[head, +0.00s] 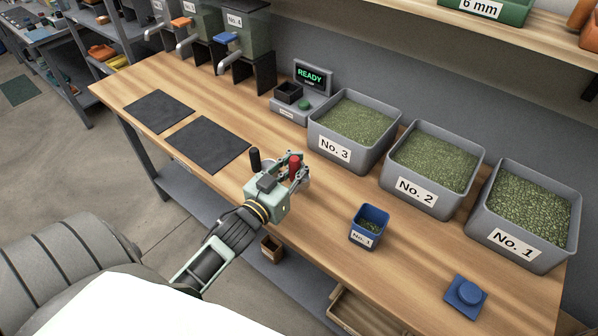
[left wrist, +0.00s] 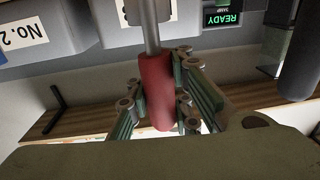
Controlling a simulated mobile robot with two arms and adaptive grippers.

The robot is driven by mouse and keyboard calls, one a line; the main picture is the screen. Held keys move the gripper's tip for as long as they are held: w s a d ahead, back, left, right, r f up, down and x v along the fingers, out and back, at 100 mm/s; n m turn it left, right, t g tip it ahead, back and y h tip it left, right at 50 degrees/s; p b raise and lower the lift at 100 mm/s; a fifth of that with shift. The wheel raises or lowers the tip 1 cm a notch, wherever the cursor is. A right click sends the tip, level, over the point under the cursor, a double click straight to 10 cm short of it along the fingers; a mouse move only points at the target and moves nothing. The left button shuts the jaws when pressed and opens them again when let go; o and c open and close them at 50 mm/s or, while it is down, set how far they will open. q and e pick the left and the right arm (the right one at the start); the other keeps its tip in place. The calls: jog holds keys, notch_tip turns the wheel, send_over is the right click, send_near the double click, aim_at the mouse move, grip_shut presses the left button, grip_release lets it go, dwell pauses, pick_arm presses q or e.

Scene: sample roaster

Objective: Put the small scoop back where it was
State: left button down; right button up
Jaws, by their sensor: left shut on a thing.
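The small scoop shows as a red handle (head: 295,167) between the fingers of my left gripper (head: 298,172) in the head view. My left gripper is shut on this handle, above the front middle of the bench. In the left wrist view the red handle (left wrist: 157,97) stands between the finger links with a grey metal shaft running up from it. The scoop's bowl is mostly out of sight. A black upright handle (head: 255,159) shows just left of the gripper; what it belongs to is hidden. My right gripper is not in view.
Grey bins No. 3 (head: 334,150), No. 2 (head: 415,190) and No. 1 (head: 513,244) line the bench's back. A blue cup (head: 368,238) and blue lid (head: 466,297) stand in front. Two dark mats (head: 207,143) lie left. A scale (head: 303,104) reads READY. Bench wood (head: 430,250) is bare between.

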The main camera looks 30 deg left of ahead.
aim_at(299, 187)
pick_arm(q)
notch_tip(299, 187, down, 3)
jog(key=shift+r, duration=0.15)
jog(key=shift+f, duration=0.4)
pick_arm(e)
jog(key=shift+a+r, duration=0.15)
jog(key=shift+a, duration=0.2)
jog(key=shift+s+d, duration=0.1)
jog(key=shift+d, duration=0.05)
pick_arm(q)
jog(key=shift+f, duration=0.1)
jog(key=c, duration=1.6)
grip_release()
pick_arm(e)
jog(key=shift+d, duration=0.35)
